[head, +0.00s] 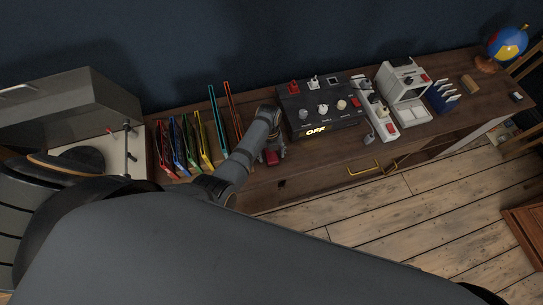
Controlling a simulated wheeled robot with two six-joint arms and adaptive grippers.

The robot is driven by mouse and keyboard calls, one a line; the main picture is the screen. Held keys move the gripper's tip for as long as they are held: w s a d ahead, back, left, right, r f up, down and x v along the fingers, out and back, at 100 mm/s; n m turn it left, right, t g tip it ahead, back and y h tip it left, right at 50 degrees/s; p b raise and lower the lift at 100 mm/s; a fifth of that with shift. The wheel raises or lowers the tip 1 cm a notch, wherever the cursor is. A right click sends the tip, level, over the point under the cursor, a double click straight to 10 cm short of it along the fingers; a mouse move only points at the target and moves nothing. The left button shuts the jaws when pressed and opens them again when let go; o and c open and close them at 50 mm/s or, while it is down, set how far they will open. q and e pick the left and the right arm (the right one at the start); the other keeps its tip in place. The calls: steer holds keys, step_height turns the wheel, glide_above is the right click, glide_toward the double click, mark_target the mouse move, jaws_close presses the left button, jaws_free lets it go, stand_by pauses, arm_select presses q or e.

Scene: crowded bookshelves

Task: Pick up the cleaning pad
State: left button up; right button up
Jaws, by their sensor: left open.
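A small dark red block (271,157), which looks like the cleaning pad, is near the front edge of the long wooden cabinet top, between the coloured record sleeves and the black control box. My left gripper (273,151) points down right over it, with the fingers at or beside the block. The gripper is open, and its fingers partly hide the block. I cannot tell whether they touch it. My right gripper is not in view.
Upright coloured sleeves (190,146) stand left of my gripper, with a turntable (80,160) farther left. The black control box (318,110) with knobs and an "OFF" sign is close on the right. A white machine (403,88) and a globe (507,44) stand farther right.

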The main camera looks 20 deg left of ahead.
mark_target(271, 155)
arm_select(q)
steer(key=c, duration=1.2)
step_height(271, 155, up, 10)
steer(key=shift+p, duration=0.3)
